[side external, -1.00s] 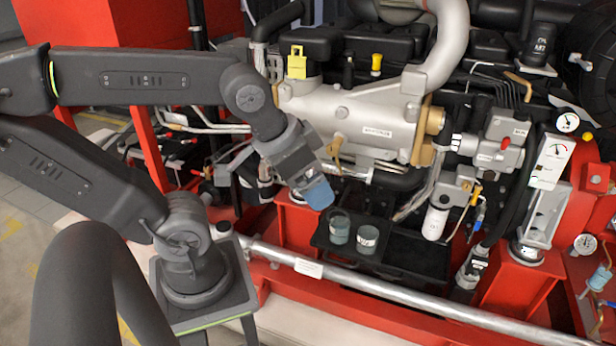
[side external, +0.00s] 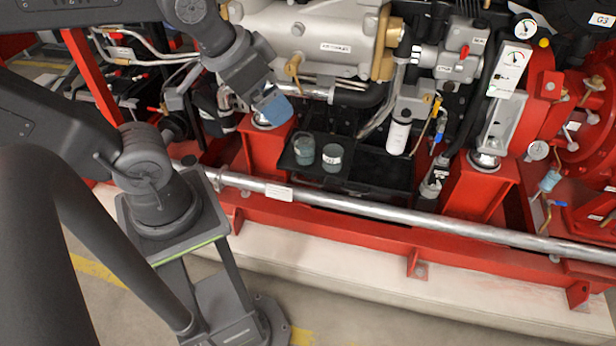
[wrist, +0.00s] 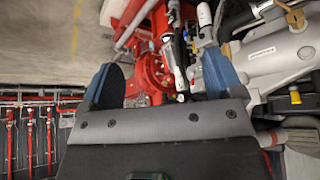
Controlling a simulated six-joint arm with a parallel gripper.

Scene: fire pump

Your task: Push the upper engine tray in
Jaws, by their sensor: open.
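A black tray (side external: 296,167) sticks out low at the front of the engine in the side external view. Two small grey-blue jars (side external: 304,151) stand upright on its left part. A further dark tray area (side external: 388,172) extends to the right; I cannot tell whether it is a separate tray. My gripper (side external: 276,110) is above and to the left of the jars, apart from them, with blue fingertips. In the wrist view my gripper (wrist: 162,85) has its two blue fingers wide apart with nothing held between them. I cannot make out the tray in the wrist view.
A silver pipe (side external: 350,203) runs along the front below the tray, above a red frame beam (side external: 345,228). Red brackets (side external: 263,152) stand left and right of the tray. A white filter (side external: 398,137) hangs behind its right part. The floor in front is clear.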

